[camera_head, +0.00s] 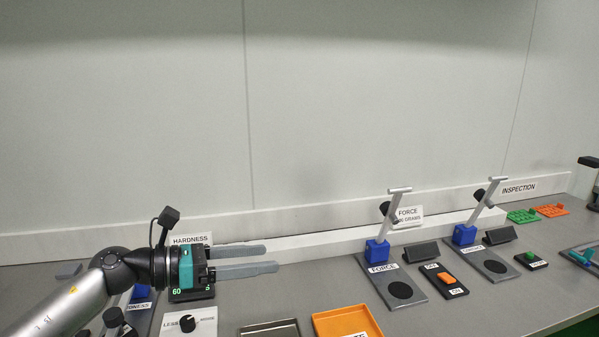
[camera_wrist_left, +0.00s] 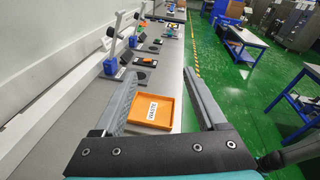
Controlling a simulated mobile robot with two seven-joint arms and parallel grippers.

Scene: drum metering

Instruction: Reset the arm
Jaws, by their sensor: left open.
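My left gripper (camera_head: 243,259) comes in from the left in the head view, with its two grey fingers pointing right. It is open and empty, held above the bench beside the hardness station. In the left wrist view the gripper (camera_wrist_left: 165,90) shows its two fingers spread wide, with an orange waste tray (camera_wrist_left: 165,124) beyond and below them. The orange tray also shows at the lower middle of the head view (camera_head: 347,323). My right gripper is not in either view.
A metal tray (camera_head: 269,330) lies left of the orange tray. Two force stands (camera_head: 378,252) (camera_head: 465,234) with raised levers stand to the right. A hardness knob (camera_head: 188,323) sits below the gripper. Green and orange parts (camera_head: 550,210) lie at the far right.

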